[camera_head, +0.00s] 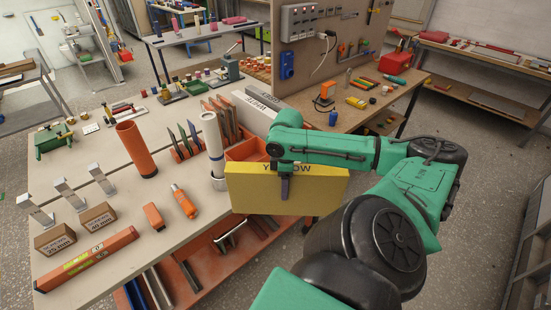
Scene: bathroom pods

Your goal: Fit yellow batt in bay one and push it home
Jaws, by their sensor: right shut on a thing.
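The yellow batt (322,193) is a flat upright slab with dark lettering along its top edge, partly covered by my gripper. My right gripper (284,183) is shut on it near the middle of its top edge, one finger showing down the near face. The batt is in front of the bench's right end, over the orange lower shelf. I cannot pick out bay one. My left gripper is not in view.
The bench (110,215) holds an orange tube (136,148), a white roll (212,140), an orange spirit level (87,262) and two brown blocks. A white lettered slab (252,110) lies behind the batt. An orange tray (247,150) is close behind it.

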